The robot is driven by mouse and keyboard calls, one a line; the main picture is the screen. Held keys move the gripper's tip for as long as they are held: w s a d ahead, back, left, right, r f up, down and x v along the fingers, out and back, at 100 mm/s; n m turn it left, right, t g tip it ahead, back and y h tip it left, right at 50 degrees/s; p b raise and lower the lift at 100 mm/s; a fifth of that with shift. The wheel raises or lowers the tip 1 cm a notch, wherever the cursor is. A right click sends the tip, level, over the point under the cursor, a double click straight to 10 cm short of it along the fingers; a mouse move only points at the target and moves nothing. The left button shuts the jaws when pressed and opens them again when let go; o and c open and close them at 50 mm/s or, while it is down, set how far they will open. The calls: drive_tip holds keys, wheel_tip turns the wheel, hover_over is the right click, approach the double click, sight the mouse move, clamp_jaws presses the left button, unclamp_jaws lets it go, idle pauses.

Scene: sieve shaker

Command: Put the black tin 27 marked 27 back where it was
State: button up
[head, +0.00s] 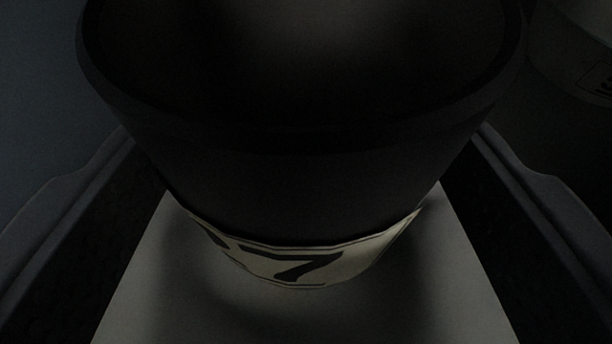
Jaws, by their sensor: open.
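A black tin (300,170) with an open, round top fills most of the head view, very close to the camera. A pale band (315,262) around its lower part shows a dark "7"; the mark to its left is mostly out of sight around the curve. My gripper (310,200) is open, with one dark finger on each side of the tin. Narrow gaps seem to show beside the tin, but the picture is too dark to tell contact. The tin appears upright over a pale surface (300,325); its base is hard to make out.
Another dark container with a pale label (585,60) stands at the upper right, partly cut off; its marking is only partly visible. The left side shows a plain dark bluish area. The scene is very dim.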

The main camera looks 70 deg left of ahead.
drive_tip(key=p+v, duration=0.2)
drive_tip(key=v, duration=0.7)
drive_tip(key=shift+r, duration=0.15)
drive_tip(key=shift+s+d+r+p, duration=0.15)
drive_tip(key=shift+s+d+p, duration=0.15)
drive_tip(key=shift+d, duration=0.25)
